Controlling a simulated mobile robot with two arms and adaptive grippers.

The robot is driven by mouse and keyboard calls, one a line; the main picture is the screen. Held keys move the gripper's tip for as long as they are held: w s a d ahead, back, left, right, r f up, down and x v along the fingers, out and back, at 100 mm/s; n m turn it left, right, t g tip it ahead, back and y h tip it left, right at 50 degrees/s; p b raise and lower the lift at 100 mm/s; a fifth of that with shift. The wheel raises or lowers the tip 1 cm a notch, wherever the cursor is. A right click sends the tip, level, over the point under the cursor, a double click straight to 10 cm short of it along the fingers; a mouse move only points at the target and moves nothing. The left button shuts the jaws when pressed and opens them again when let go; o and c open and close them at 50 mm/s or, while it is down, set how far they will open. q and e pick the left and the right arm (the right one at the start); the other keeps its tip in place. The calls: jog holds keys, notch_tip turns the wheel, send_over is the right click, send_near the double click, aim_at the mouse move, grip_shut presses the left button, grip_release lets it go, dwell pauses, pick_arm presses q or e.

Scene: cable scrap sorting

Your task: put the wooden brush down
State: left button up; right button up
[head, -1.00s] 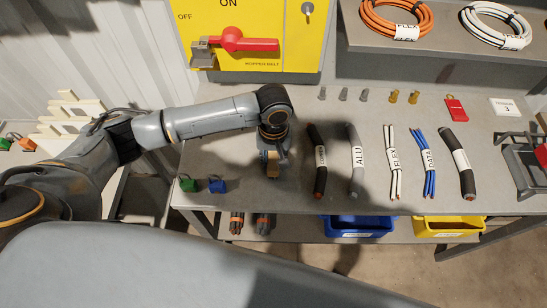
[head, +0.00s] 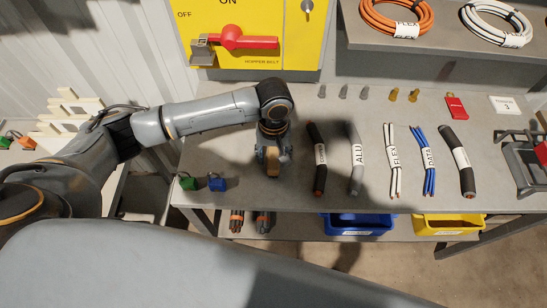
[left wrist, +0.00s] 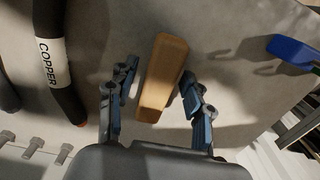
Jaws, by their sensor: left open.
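The wooden brush (left wrist: 163,78) shows as a plain tan wooden block in the left wrist view. It lies between the two fingers of my left gripper (left wrist: 158,82), with a visible gap on each side. In the head view the brush (head: 272,164) is a small tan patch under my left gripper (head: 271,155), at the left part of the grey workbench (head: 320,200). The gripper is open around it. The brush seems to rest on the bench top. Its bristles are not visible. My right gripper is not in view.
A black COPPER cable (head: 318,170) lies just right of my left gripper, with more cable pieces beyond it. A green padlock (head: 188,183) and a blue padlock (head: 217,184) are to the left, near the front edge. Blue (head: 357,226) and yellow (head: 446,226) bins stand below.

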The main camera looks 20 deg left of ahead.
aim_at(274, 155)
pick_arm(q)
notch_tip(274, 155, up, 11)
jog(key=shift+b, duration=0.35)
jog(key=shift+w+f, duration=0.1)
jog(key=shift+f, duration=0.05)
